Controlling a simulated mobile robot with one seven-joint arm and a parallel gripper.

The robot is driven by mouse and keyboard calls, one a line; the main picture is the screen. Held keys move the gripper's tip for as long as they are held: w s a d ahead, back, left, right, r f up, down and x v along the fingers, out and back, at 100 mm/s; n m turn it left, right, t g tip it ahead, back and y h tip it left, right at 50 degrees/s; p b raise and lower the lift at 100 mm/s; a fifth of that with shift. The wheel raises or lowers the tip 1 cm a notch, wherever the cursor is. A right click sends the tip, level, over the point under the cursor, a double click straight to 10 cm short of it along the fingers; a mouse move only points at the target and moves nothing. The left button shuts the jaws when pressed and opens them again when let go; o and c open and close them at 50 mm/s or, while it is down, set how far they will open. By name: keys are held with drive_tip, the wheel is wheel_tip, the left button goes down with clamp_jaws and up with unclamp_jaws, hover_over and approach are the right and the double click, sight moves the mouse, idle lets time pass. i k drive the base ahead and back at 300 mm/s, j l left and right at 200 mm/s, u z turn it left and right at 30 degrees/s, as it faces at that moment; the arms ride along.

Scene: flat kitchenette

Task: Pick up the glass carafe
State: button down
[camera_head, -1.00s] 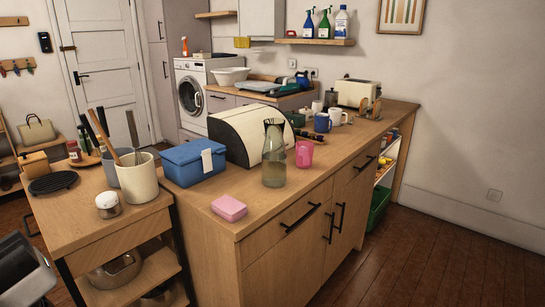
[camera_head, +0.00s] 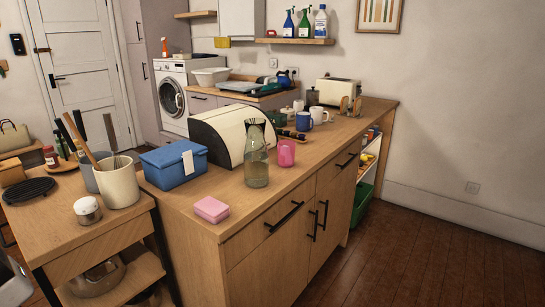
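The glass carafe (camera_head: 256,168) stands upright on the wooden counter (camera_head: 240,205), near its front edge. It is clear greenish glass with a dark top and a narrower neck. A pink cup (camera_head: 287,153) stands just right of it, and the bread box is behind it to the left. My gripper is not in view, so its state does not show.
A pink box (camera_head: 211,209) lies left of the carafe near the counter edge. A blue box (camera_head: 173,166) and a bread box (camera_head: 226,137) stand behind. A side table (camera_head: 60,215) holds utensil pots. The floor (camera_head: 440,250) at right is clear.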

sight(255, 154)
drive_tip(key=i+j, duration=0.15)
drive_tip(key=j, duration=0.15)
drive_tip(key=i+j+z, duration=0.15)
drive_tip(key=j, duration=0.15)
drive_tip(key=i+j, duration=0.15)
drive_tip(key=j, duration=0.15)
drive_tip(key=i+j+z, duration=0.15)
drive_tip(key=j, duration=0.15)
drive_tip(key=j+z, duration=0.1)
drive_tip(key=z, duration=0.3)
drive_tip(key=i+j+z, duration=0.1)
drive_tip(key=z, duration=0.3)
drive_tip(key=j+z, duration=0.15)
drive_tip(key=z, duration=0.25)
drive_tip(key=i+j+z, duration=0.1)
drive_tip(key=j, duration=0.25)
